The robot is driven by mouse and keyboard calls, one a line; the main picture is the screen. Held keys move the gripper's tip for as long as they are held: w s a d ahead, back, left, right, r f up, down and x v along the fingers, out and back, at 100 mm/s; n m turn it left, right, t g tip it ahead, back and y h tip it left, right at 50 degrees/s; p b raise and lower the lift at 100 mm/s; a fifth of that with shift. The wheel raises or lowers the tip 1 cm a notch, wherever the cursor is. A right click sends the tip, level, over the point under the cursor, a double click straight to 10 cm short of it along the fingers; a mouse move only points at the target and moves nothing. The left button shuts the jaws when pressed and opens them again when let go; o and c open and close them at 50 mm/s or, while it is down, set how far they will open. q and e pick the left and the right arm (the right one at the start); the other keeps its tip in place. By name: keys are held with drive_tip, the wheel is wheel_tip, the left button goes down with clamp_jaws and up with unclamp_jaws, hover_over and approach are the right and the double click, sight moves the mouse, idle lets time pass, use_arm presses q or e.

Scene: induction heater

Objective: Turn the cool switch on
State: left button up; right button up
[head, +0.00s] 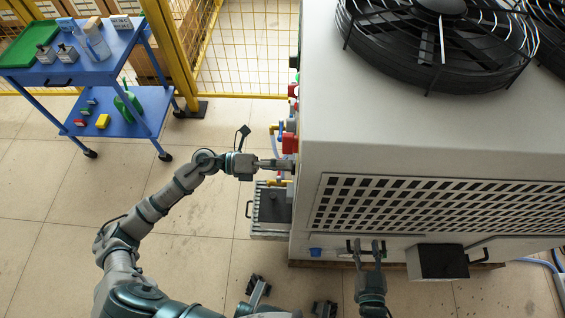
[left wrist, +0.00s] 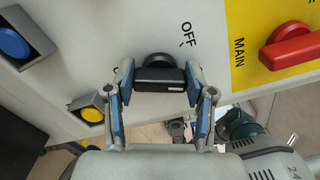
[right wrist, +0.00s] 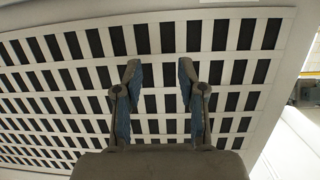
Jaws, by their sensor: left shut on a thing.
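In the left wrist view, a black rotary switch (left wrist: 158,78) sits on the white panel, its handle lying across the picture. An OFF label is printed to its right, and a partly hidden label starting with C is at its left. My left gripper (left wrist: 158,88) has its fingers on both ends of the handle and is shut on it. In the head view my left gripper (head: 286,165) reaches the left side of the heater cabinet (head: 400,140). My right gripper (head: 367,246) is open and empty in front of the cabinet's grille; it also shows in the right wrist view (right wrist: 160,75).
A red MAIN switch (left wrist: 290,47) on a yellow plate is to the right of the black switch. A blue cart (head: 75,68) stands far left. The floor between is clear.

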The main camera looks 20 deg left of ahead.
use_arm(q)
drive_tip(key=shift+s+d+f+m, duration=0.1)
drive_tip(key=shift+s+f+m, duration=0.1)
drive_tip(key=shift+f+m, duration=0.3)
use_arm(e)
drive_tip(key=shift+w+a+r+t, duration=0.15)
drive_tip(key=shift+w+r+t, duration=0.05)
drive_tip(key=shift+r+t, duration=0.3)
use_arm(q)
drive_tip(key=shift+r, duration=0.1)
use_arm(e)
drive_tip(key=shift+a, duration=0.1)
use_arm(q)
drive_tip(key=o, duration=0.9)
drive_tip(key=shift+c, duration=0.2)
drive_tip(key=o, duration=0.3)
drive_tip(key=shift+w, duration=0.1)
drive_tip(key=shift+w+r, duration=0.1)
drive_tip(key=shift+r, duration=0.05)
use_arm(e)
drive_tip(key=shift+w, duration=0.15)
use_arm(q)
drive_tip(key=shift+a+r, duration=0.1)
drive_tip(key=shift+a, duration=0.1)
drive_tip(key=v, duration=1.1)
drive_tip(key=shift+a, duration=0.35)
